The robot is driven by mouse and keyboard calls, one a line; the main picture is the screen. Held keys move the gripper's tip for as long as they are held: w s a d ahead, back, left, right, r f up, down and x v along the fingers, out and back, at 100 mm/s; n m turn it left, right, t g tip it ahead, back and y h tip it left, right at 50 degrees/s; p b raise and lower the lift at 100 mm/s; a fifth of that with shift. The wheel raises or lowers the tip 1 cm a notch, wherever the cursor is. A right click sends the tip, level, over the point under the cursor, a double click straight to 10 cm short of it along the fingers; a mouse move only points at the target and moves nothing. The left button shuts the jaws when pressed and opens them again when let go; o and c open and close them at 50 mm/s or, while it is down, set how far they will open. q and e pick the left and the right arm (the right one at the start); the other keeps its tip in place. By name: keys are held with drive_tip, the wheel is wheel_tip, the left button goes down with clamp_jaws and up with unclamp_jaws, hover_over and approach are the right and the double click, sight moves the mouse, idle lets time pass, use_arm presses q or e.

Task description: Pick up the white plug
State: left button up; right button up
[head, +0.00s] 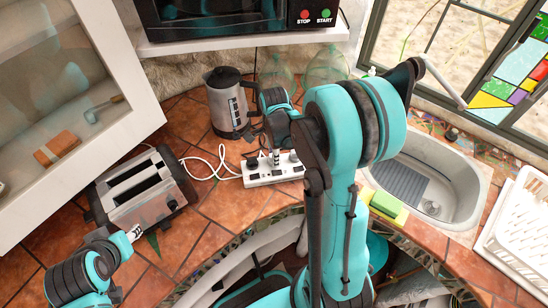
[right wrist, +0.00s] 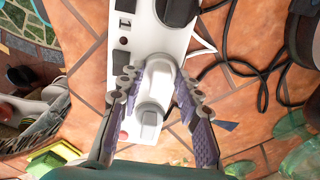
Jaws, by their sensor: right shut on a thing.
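The white plug (right wrist: 153,112) shows in the right wrist view at the near end of the white power strip (right wrist: 133,45). I cannot tell whether the plug is still seated in the strip. In the head view, my right gripper (head: 276,156) points down at the power strip (head: 272,178) and hides the plug. My left gripper (head: 135,233) is small, near the toaster, and its fingers are unclear.
A black plug (right wrist: 176,10) sits in the strip, with black cables (right wrist: 262,75) alongside. A toaster (head: 142,190) stands left, a kettle (head: 228,103) and glass jugs (head: 326,66) behind. A sponge (head: 386,204) lies by the sink (head: 455,178).

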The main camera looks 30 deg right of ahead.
drive_tip(key=shift+r, duration=0.1)
wheel_tip(320, 180, up, 4)
drive_tip(key=shift+r+p, duration=0.2)
drive_tip(key=shift+p, duration=0.55)
drive_tip(key=s+d+r+p, duration=0.2)
drive_tip(key=s+d+r, duration=0.4)
drive_tip(key=s, duration=0.4)
drive_tip(key=shift+r, duration=0.2)
